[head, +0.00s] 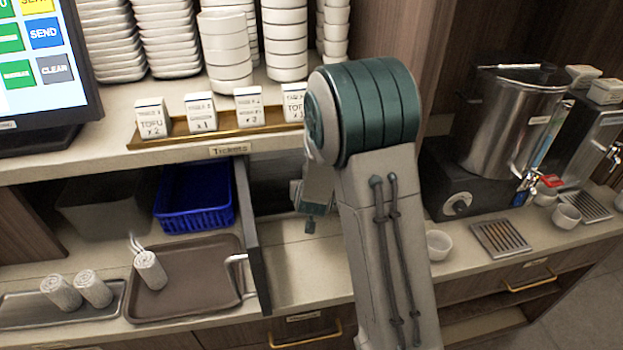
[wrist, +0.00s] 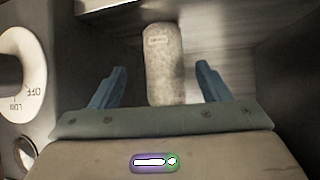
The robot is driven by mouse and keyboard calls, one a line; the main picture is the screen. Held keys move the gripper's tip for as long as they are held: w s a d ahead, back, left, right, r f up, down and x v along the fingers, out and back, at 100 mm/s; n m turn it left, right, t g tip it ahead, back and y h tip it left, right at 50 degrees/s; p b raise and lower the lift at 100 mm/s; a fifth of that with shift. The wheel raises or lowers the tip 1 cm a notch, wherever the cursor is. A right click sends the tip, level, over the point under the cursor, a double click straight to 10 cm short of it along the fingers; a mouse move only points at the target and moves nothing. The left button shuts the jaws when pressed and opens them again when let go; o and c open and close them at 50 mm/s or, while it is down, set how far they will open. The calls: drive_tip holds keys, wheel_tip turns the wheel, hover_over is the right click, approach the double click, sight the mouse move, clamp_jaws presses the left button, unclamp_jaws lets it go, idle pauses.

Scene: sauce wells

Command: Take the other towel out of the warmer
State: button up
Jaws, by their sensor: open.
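A pale rolled towel (wrist: 165,75) lies inside the warmer (wrist: 235,50) in the wrist view, pointing away from me. My gripper (wrist: 161,70) is open, with one blue finger on each side of the towel; gaps show between the towel and both fingers. In the head view the warmer's dark door (head: 252,235) stands open, and my arm hides much of the interior and the gripper's fingers.
A knob marked OFF and LOW (wrist: 22,75) is close on the left in the wrist view. Two more rolled towels (head: 77,289) lie on a metal tray (head: 20,312). A blue basket (head: 195,195) sits left of the door. A shelf with ticket blocks (head: 210,138) overhangs the counter.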

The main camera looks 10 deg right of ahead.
drive_tip(key=shift+a+p+x, duration=0.1)
drive_tip(key=shift+p+x, duration=0.45)
drive_tip(key=shift+x, duration=0.8)
drive_tip(key=shift+a+p+x, duration=0.15)
drive_tip(key=shift+p+x, duration=0.35)
drive_tip(key=shift+x, duration=0.9)
drive_tip(key=c, duration=1.1)
